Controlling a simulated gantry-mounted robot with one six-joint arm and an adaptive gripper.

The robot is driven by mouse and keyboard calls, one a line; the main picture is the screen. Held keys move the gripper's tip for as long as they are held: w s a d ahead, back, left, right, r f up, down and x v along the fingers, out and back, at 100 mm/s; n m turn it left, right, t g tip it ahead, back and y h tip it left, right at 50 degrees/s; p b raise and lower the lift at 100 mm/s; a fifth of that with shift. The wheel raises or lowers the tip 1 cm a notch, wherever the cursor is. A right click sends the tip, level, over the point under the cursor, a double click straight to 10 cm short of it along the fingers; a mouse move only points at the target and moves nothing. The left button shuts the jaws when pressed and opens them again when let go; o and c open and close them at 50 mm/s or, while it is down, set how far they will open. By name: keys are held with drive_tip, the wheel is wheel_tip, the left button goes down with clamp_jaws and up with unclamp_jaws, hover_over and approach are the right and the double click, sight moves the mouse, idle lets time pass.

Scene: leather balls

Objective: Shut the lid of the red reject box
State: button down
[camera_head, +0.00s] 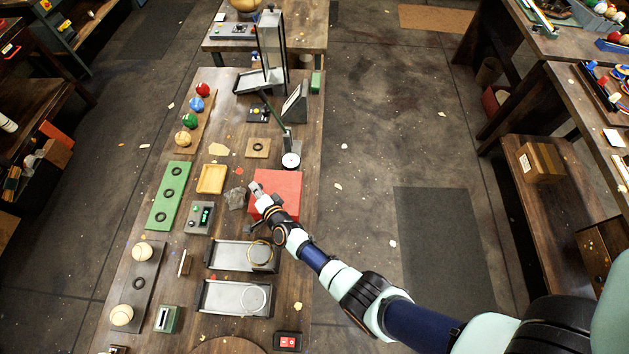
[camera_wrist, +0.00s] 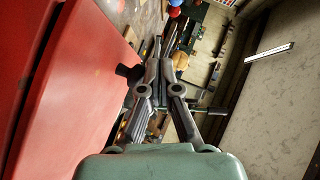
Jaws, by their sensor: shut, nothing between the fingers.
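The red reject box (camera_head: 283,184) stands on the bench near its right edge. From above its red top looks flat and down, but I cannot tell if the lid is fully closed. In the wrist view the red box (camera_wrist: 85,70) fills the left side, with a dark seam between two red faces and a dark knob (camera_wrist: 130,73) beside the fingers. My gripper (camera_head: 254,187) is shut and empty at the box's left side; my wrist covers the box's lower left part. The shut fingers show in the wrist view (camera_wrist: 166,48); contact with the box is unclear.
A grey crumpled piece (camera_head: 237,198) and a yellow tray (camera_head: 212,179) lie left of my gripper. Two metal trays (camera_head: 232,256) lie nearer. The floor right of the bench is open.

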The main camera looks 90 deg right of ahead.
drive_tip(key=a+r+p, duration=0.8)
drive_tip(key=r+p, duration=0.3)
drive_tip(key=p, duration=0.1)
drive_tip(key=w+d+n+t+y+b, duration=0.4)
drive_tip(key=w+d+n+y+b, duration=0.25)
drive_tip(key=n+b, duration=0.6)
drive_tip(key=s+d+r+n+g+y+b, duration=0.15)
drive_tip(key=s+n+g+y+b, duration=0.3)
drive_tip(key=s+n+b, duration=0.9)
drive_tip(key=shift+m+t, duration=0.45)
drive_tip(key=shift+m, duration=0.15)
drive_tip(key=p+x, duration=0.1)
drive_tip(key=x, duration=0.2)
drive_tip(key=s+f+x, duration=0.1)
drive_tip(key=x, duration=0.2)
drive_tip(key=p+x, duration=0.1)
drive_tip(key=x, duration=0.2)
drive_tip(key=shift+s+d+f+p, duration=0.15)
drive_tip(key=shift+d+f+p, duration=0.05)
drive_tip(key=shift+d+p, duration=0.15)
wheel_tip(320, 180, down, 3)
drive_tip(key=shift+r, duration=0.15)
drive_tip(key=shift+d+f, duration=0.1)
drive_tip(key=shift+f, duration=0.55)
